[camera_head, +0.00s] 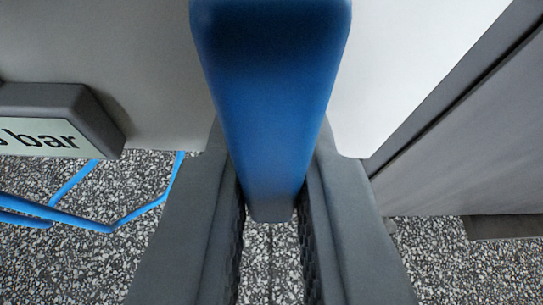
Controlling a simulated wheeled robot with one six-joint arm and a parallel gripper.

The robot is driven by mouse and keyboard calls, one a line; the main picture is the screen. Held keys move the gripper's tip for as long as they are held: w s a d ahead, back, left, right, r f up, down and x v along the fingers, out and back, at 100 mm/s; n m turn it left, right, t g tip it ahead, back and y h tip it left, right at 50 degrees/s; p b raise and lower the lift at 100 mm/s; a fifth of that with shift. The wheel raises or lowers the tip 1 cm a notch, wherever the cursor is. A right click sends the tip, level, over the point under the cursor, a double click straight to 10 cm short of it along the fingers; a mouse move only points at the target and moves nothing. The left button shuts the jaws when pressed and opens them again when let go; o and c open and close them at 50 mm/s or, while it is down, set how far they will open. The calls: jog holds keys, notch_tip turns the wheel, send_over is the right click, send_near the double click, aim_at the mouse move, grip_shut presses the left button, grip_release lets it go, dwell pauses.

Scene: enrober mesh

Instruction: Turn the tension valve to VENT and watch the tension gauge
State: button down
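A blue lever-like handle (270,80), which looks like the tension valve's handle, runs down the middle of the view and narrows to a dark grey end. My gripper (271,190) has one dark finger on each side of its lower part. The ribbed pads lie against both sides with no clear gap, so it looks shut on the handle. A grey-framed display (40,136), perhaps the tension gauge, is cut off at the left edge. It reads "bar" after a cropped character. No VENT mark is in view, and the handle's pivot is out of frame.
A pale panel (420,60) lies behind the handle. A grey cabinet side (465,150) stands at the right. Thin blue tubes or rods (110,225) cross at the lower left above a speckled floor (70,270).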

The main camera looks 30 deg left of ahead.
jog(key=shift+s+a+m, duration=0.1)
jog(key=shift+s+m, duration=0.05)
jog(key=shift+m, duration=0.15)
dwell(0.4)
jog(key=c, duration=1.4)
grip_release()
jog(key=shift+c, duration=0.2)
jog(key=v, duration=1.7)
jog(key=shift+d, duration=0.3)
